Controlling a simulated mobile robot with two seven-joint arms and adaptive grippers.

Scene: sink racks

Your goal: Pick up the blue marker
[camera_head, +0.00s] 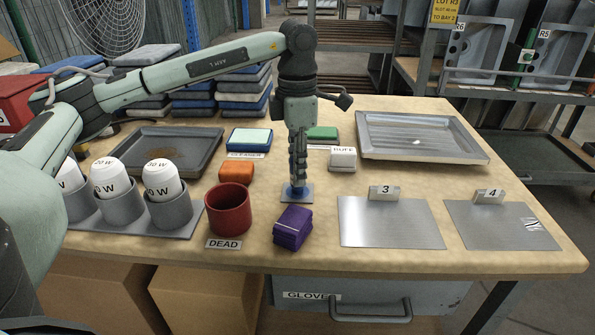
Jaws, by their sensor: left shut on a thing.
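The blue marker (303,196) appears as a small flat blue piece with a darker blue middle, on the wooden table (380,270) near its centre. My left gripper (297,180) points straight down at it, with its fingers closed on its raised middle part. The fingers hide some of the marker. I cannot tell whether the marker touches the table or is just above it. My right gripper is not in view.
A purple block (292,227) and a red cup (228,208) stand close in front. An orange block (237,172) is to the left, a white block (343,158) to the right. Metal plates 3 (390,225) and 4 (497,228) lie right. A grey tray (420,135) stands behind.

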